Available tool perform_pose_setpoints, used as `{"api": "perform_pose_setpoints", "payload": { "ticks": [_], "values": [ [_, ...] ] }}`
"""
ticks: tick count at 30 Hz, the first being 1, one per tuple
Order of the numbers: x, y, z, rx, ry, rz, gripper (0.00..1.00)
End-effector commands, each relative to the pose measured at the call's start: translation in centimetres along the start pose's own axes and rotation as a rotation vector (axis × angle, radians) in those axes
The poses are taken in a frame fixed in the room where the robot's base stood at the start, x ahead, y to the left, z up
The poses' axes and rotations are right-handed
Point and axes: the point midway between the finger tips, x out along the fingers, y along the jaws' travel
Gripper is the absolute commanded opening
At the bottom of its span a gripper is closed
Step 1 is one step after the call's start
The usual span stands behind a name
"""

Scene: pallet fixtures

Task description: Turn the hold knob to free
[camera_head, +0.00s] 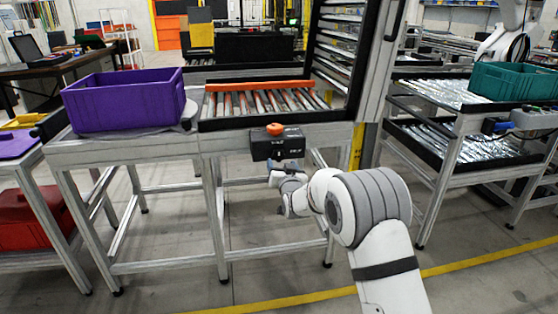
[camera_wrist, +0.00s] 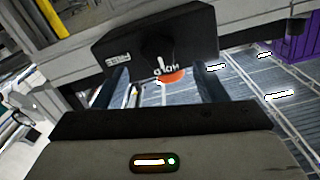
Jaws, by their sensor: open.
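A black control box (camera_head: 277,148) hangs on the front rail of the conveyor table, with an orange knob (camera_head: 274,129) on its top. In the wrist view the box (camera_wrist: 185,35) appears upside down, with HOLD lettering, a white mark and a darker round shape on its face. The orange part (camera_wrist: 174,77) shows at its edge, partly hidden. My gripper (camera_head: 287,168) is just below and in front of the box. In the wrist view its dark fingers (camera_wrist: 163,82) are open, with the orange part between them in the picture. I cannot see contact.
A purple crate (camera_head: 125,100) stands left of the roller conveyor (camera_head: 262,103). A dark post and rack rise at its right. A second roller rack with a teal crate (camera_head: 515,83) stands at the right. Floor in front is clear, crossed by a yellow line.

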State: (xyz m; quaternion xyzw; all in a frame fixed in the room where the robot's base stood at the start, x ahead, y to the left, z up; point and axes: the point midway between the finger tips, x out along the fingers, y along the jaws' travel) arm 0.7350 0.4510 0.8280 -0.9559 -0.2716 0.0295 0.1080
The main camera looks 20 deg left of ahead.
Motion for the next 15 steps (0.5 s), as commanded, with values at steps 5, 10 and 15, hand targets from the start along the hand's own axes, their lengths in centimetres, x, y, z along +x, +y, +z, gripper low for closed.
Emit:
{"api": "perform_pose_setpoints", "payload": {
  "ticks": [5, 10, 15],
  "values": [
    [2.7, 0.1, 0.1, 0.0, -0.001, 0.002, 0.65],
    [4.7, 0.2, 0.0, 0.0, 0.0, 0.002, 0.65],
    [5.7, 0.2, 0.0, 0.0, -0.001, 0.002, 0.65]
  ]
}}
